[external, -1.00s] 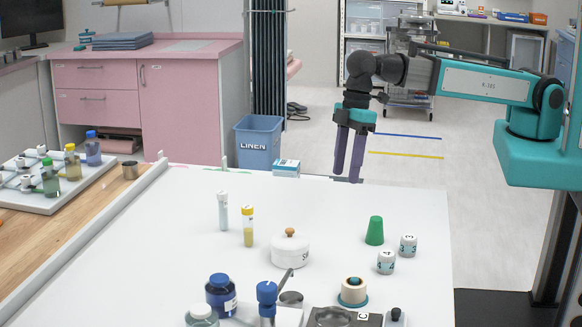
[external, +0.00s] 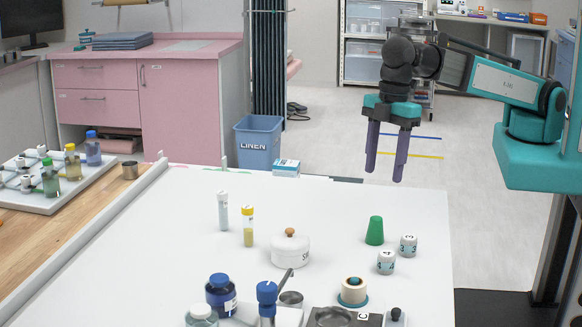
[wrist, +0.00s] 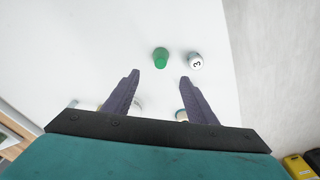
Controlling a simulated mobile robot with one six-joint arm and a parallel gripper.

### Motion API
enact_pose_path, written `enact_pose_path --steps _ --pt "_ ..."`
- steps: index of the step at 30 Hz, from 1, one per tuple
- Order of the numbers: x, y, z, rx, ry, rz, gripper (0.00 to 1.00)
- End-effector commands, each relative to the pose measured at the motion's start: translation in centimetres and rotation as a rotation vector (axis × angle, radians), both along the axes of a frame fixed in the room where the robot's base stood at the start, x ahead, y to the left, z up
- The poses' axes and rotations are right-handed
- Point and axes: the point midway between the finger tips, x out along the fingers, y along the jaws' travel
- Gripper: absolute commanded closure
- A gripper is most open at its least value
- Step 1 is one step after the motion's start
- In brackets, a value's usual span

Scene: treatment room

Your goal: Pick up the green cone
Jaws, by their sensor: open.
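The green cone (external: 374,231) stands upright on the right part of the white table (external: 330,210), narrow end up. In the wrist view the green cone (wrist: 160,58) lies beyond my fingertips, roughly midway between them. My gripper (external: 384,179) is open and empty, with its purple fingers pointing down. In the external view it appears above and behind the cone, well apart from it. In the wrist view my gripper (wrist: 159,76) has its two fingers spread wide.
A wooden ring stack (external: 353,291) and bottles (external: 221,295) stand at the front.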

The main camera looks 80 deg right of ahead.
Motion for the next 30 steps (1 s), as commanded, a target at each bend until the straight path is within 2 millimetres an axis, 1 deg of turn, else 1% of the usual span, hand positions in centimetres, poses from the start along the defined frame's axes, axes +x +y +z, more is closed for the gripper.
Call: enact_pose_path --steps 5,8,30 --pt "0.0 0.0 -0.5 -0.001 0.001 -0.001 0.48" --pt "0.1 0.1 -1.2 -0.001 0.002 -0.001 0.48" --pt "0.5 0.8 -7.8 0.0 0.001 -0.001 0.48"
